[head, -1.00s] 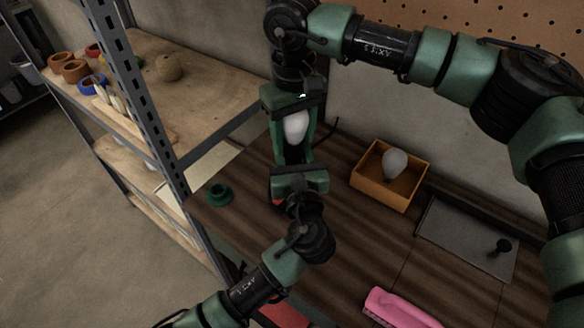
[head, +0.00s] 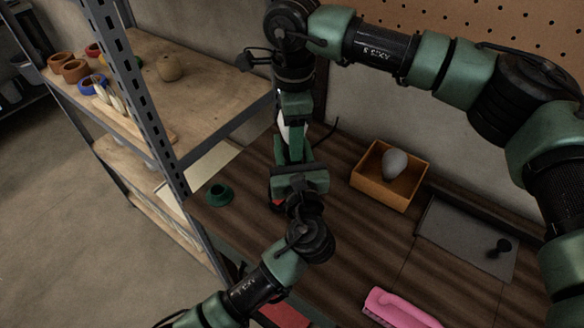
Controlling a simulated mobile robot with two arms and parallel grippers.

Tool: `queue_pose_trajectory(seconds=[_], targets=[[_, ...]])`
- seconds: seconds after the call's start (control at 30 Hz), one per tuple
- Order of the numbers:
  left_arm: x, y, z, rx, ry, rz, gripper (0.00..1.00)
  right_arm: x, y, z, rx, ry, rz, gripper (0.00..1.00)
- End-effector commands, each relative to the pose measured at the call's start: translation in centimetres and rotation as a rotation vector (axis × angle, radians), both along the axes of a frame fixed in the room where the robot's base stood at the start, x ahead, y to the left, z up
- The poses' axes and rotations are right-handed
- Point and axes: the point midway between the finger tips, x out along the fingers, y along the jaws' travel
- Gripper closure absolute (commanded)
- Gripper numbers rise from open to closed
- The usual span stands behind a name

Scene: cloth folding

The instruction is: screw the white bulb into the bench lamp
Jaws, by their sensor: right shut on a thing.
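My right gripper (head: 292,140) points down from the top of the head view and is shut on the white bulb (head: 283,131). One green finger covers much of the bulb, leaving a white strip visible at its left. My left gripper (head: 286,158) reaches up from below, just under the right one. Its jaws overlap the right fingers in the picture, so I cannot tell whether they are open or shut. The lamp is mostly hidden behind the two grippers, and I cannot see whether the bulb's base touches a socket.
An orange box (head: 378,191) holding a grey bulb (head: 395,164) stands to the right on the dark bench (head: 345,235). A green ring-shaped piece (head: 219,194) lies left. A grey plate (head: 462,240) and a pink object (head: 396,309) lie right. A metal shelf post (head: 140,100) rises at left.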

Motion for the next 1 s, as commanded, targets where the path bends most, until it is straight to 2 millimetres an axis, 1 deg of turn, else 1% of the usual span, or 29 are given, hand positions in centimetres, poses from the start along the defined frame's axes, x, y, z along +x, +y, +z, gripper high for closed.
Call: queue_pose_trajectory(seconds=[0.03, 0.1, 1.0], targets=[[-0.05, 0.02, -0.25, 0.002, 0.004, 0.001, 1.00, 0.02, 0.01, -0.01, 0.000, -0.001, -0.102, 0.95], [-0.05, 0.02, -0.25, 0.002, 0.004, 0.001, 1.00, 0.03, 0.02, -0.02, 0.000, -0.001, -0.253, 0.95], [-0.09, -0.06, -0.25, 0.003, 0.005, -0.001, 1.00, 0.14, 0.03, -0.10, 0.003, -0.001, -2.193, 0.95]])
